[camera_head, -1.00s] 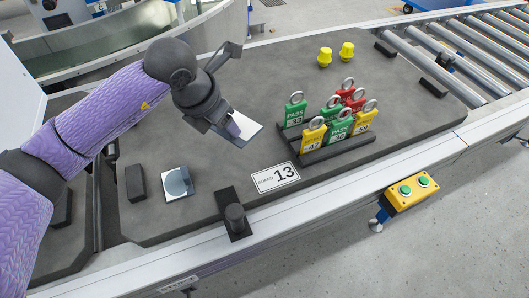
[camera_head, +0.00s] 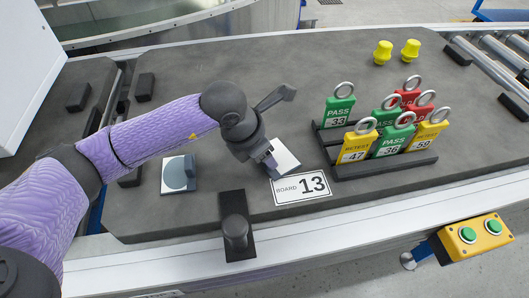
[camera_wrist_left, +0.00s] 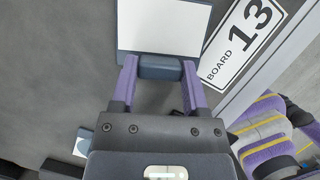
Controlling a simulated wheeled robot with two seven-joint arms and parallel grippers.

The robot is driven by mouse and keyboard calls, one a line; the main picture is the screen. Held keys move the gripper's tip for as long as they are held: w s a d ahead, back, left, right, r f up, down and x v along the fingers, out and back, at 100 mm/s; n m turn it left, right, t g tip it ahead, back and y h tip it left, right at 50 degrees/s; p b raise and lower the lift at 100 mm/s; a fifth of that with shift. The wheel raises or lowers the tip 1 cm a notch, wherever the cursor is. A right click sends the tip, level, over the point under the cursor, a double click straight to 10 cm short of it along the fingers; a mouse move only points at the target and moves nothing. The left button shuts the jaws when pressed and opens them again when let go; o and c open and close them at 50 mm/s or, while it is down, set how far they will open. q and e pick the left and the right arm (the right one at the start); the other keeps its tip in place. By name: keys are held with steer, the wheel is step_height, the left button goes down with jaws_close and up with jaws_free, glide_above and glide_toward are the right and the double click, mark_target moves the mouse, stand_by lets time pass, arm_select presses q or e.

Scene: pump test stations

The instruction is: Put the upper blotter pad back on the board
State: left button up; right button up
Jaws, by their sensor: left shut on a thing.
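My left gripper (camera_head: 266,158) is shut on the dark blue-grey grip block (camera_wrist_left: 160,67) of a white, flat pad (camera_head: 285,157). In the left wrist view its fingers (camera_wrist_left: 161,78) pinch the block from both sides, with the white sheet (camera_wrist_left: 163,25) beyond. The pad is just behind the "BOARD 13" label, over the dark grey board (camera_head: 250,90); I cannot tell if it touches the board. A second white square (camera_head: 179,174) with a grey disc and a blue-grey block lies on the board to the left. My right gripper is not in view.
A dark rack (camera_head: 385,165) with green, red and yellow tags stands right of the pad. The "BOARD 13" label (camera_head: 302,187) and a black post (camera_head: 235,232) are in front. Two yellow knobs (camera_head: 383,52) stand behind.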

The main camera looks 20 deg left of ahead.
arm_select(q)
steer(key=o, duration=1.2)
steer(key=shift+f, duration=0.1)
steer(key=shift+o, duration=0.2)
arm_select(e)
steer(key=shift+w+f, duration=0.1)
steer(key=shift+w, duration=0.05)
arm_select(q)
steer(key=p+v, duration=0.6)
steer(key=v, duration=0.6)
steer(key=shift+p, duration=0.3)
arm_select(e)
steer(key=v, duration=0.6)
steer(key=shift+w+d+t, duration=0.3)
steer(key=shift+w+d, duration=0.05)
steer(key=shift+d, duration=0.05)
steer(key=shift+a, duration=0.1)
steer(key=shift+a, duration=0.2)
